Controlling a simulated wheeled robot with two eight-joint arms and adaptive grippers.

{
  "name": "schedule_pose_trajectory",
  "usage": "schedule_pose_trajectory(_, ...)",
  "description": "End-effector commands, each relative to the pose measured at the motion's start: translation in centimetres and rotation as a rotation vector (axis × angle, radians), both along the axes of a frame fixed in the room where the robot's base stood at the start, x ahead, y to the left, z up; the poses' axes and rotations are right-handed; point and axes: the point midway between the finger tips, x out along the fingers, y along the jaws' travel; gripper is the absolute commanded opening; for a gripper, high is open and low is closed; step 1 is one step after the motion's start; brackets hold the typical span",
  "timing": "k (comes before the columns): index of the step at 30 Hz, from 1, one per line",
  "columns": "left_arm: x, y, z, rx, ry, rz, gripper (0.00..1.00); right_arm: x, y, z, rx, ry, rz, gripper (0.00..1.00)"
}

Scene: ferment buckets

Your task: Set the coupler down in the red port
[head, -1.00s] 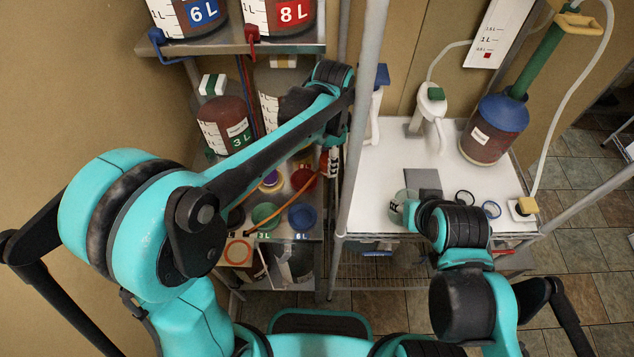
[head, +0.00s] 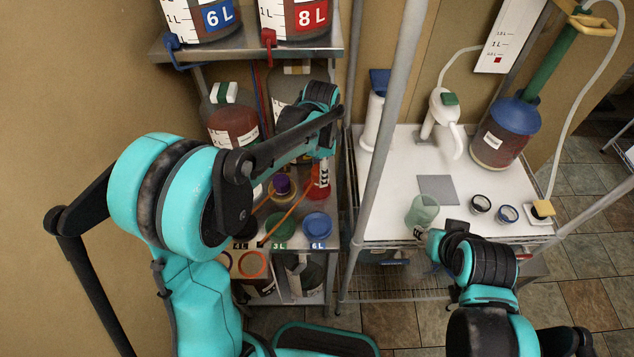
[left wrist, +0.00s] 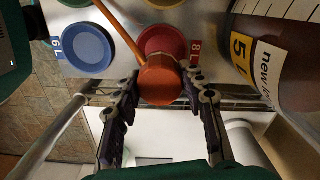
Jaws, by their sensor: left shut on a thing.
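The orange coupler (left wrist: 160,82) is between the fingers of my left gripper (left wrist: 160,76) in the left wrist view, with an orange hose running off it. The red port (left wrist: 163,43), beside an "8L" tag, lies just beyond it, and the coupler covers its near edge. I cannot tell the gap between them. In the head view my left gripper (head: 322,178) is over the red port (head: 318,191) at the right of the port shelf, hiding the coupler. My right gripper (head: 428,237) is low at the right by a greenish jar (head: 424,209); its fingers do not show clearly.
A blue port (head: 318,224) tagged 6L, a green port (head: 281,226) and a purple piece (head: 281,186) are near the red port. The orange hose (head: 283,220) crosses the shelf. A post (head: 385,120) stands at the right. A 5-labelled vessel (left wrist: 265,45) is close by in the wrist view.

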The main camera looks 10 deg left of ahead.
Motion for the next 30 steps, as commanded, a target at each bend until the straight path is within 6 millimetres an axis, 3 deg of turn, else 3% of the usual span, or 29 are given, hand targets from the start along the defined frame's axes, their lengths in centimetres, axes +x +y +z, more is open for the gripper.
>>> schedule_pose_trajectory(7,0.0,1.0,-1.5,0.000,0.000,-0.001,0.02,0.0,0.0,-0.6,0.000,0.000,0.000,0.40)
schedule_pose_trajectory(13,0.0,0.9,-4.5,0.000,0.000,-0.001,0.02,0.0,0.0,-1.6,0.000,0.000,0.000,0.40)
schedule_pose_trajectory(25,0.0,0.9,-5.0,0.000,0.000,0.000,0.02,0.0,0.0,-1.9,0.000,0.000,0.000,0.40)
schedule_pose_trajectory(26,0.0,0.9,-4.9,0.000,0.000,0.000,0.49,0.0,0.0,-1.8,0.000,0.000,0.000,0.40)
schedule_pose_trajectory(27,0.0,0.9,-4.9,0.000,0.000,0.000,0.59,0.0,0.0,-1.8,0.000,0.000,0.000,0.40)
schedule_pose_trajectory(30,0.0,0.9,-4.9,0.000,0.000,0.000,0.61,0.0,0.0,-1.8,0.000,0.000,0.000,0.40)
